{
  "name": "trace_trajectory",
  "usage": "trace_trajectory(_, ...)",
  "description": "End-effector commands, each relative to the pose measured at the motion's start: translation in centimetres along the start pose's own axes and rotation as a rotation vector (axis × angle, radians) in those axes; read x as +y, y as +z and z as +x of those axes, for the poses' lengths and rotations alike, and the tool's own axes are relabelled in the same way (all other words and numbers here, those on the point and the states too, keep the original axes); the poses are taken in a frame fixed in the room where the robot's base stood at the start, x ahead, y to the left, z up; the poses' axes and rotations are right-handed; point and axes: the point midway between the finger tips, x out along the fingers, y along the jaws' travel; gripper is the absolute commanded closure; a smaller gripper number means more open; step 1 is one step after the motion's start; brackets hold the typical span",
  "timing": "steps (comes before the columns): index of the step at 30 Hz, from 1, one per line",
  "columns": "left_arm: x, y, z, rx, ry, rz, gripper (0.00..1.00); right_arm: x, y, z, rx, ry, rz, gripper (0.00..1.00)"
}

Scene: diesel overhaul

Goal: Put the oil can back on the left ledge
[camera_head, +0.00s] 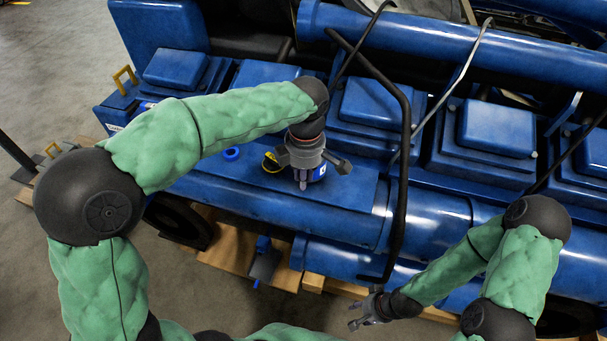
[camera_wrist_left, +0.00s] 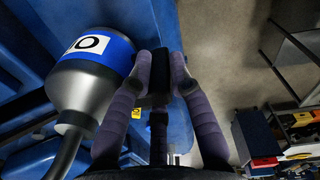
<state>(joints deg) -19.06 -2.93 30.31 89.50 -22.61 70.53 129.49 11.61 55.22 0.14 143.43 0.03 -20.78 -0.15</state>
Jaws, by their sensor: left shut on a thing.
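The oil can is a silver can with a blue and white label. In the left wrist view the can (camera_wrist_left: 85,90) is at the left, its narrow spout pointing toward the lower left. My left gripper (camera_wrist_left: 162,62) is shut on a dark part beside the can body, which looks like its handle. In the head view the can's blue label (camera_head: 319,172) shows just beside my left gripper (camera_head: 303,170), over the flat blue left ledge (camera_head: 250,192). Whether the can touches the ledge is hidden. My right gripper (camera_head: 366,309) is empty, its fingers apart, low at the engine's front.
A black bent pipe (camera_head: 402,170) rises to the right. Blue engine covers (camera_head: 375,103) stand behind. A cluttered bench (camera_wrist_left: 295,135) shows in the wrist view.

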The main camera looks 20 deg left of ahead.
Motion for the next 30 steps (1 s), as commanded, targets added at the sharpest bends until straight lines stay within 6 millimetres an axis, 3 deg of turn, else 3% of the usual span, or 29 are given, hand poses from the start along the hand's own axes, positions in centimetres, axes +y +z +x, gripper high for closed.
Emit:
trace_trajectory(21, 0.0, 0.1, 2.2, -0.001, 0.002, -0.001, 1.0, 0.6, -0.1, 1.6, 0.0, 0.0, 0.0, 0.6)
trace_trajectory(22, 0.0, 0.1, 2.2, -0.001, 0.002, -0.001, 0.77, 0.6, -0.1, 1.6, 0.0, 0.0, 0.0, 0.6)
trace_trajectory(24, 0.0, 0.1, 2.1, -0.001, 0.002, -0.001, 0.57, 0.6, -0.1, 1.6, 0.0, 0.0, 0.0, 0.6)
trace_trajectory(25, 0.0, 0.1, 2.1, -0.001, 0.002, 0.0, 0.52, 0.6, -0.1, 1.6, 0.0, 0.0, 0.0, 0.6)
trace_trajectory(30, -0.1, 0.1, 2.2, 0.0, 0.001, 0.0, 0.52, 0.6, -0.1, 1.6, 0.0, 0.0, 0.0, 0.6)
